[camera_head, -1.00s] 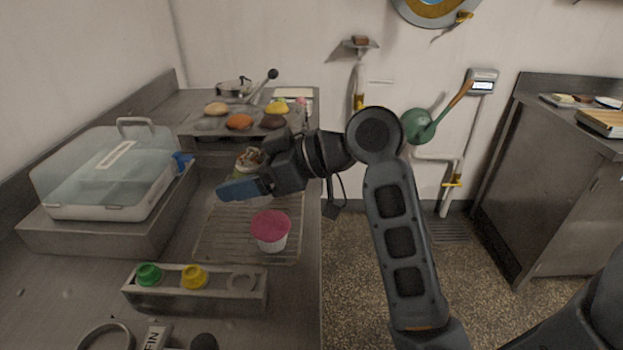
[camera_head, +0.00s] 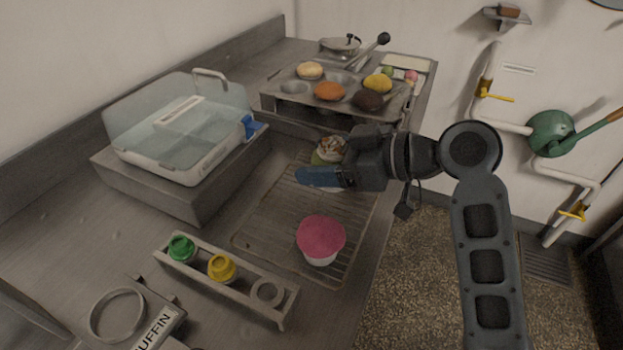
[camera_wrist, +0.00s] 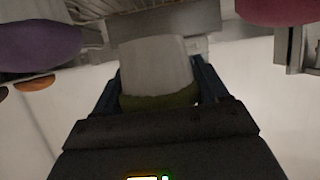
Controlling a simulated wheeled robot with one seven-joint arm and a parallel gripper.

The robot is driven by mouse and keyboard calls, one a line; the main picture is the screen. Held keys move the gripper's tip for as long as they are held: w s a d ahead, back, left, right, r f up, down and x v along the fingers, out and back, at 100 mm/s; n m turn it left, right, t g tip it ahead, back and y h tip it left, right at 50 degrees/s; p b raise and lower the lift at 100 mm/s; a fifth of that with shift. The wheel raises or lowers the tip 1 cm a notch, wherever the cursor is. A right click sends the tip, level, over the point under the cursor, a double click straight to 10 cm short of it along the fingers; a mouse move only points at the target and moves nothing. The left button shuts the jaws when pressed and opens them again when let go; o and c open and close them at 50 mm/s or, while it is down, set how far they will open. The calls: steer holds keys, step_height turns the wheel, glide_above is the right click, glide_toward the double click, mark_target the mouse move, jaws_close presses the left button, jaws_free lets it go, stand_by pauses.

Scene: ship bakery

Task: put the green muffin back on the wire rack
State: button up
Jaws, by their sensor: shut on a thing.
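My gripper (camera_head: 320,178) is shut on the green muffin (camera_head: 328,150), which has a green top with a pale brown swirl and a white cup. The fingers hide part of its side. In the wrist view, my gripper (camera_wrist: 157,88) has the pale cup and dull green top of the muffin (camera_wrist: 158,101) between its fingers. The wire rack (camera_head: 275,225) lies on the counter, and the muffin is over its far part. I cannot tell how high it is held. A pink-topped muffin (camera_head: 320,238) stands on the rack's near right part, apart from my gripper.
A muffin tin (camera_head: 300,92) with several muffins stands behind the rack. A clear-lidded box (camera_head: 180,140) is on a raised block at left. A holder (camera_head: 222,285) with green and yellow pieces lies in front. The left part of the rack is bare.

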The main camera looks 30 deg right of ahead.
mark_target(309, 200)
steer(key=shift+w+a+f, duration=0.75)
steer(key=shift+w+a, duration=0.05)
steer(key=shift+a, duration=0.2)
steer(key=shift+f, duration=2)
steer(key=shift+f, duration=0.1)
steer(key=shift+f, duration=0.15)
steer(key=o, duration=0.5)
steer(key=shift+r, duration=0.25)
steer(key=b+v, duration=0.1)
steer(key=v, duration=1.1)
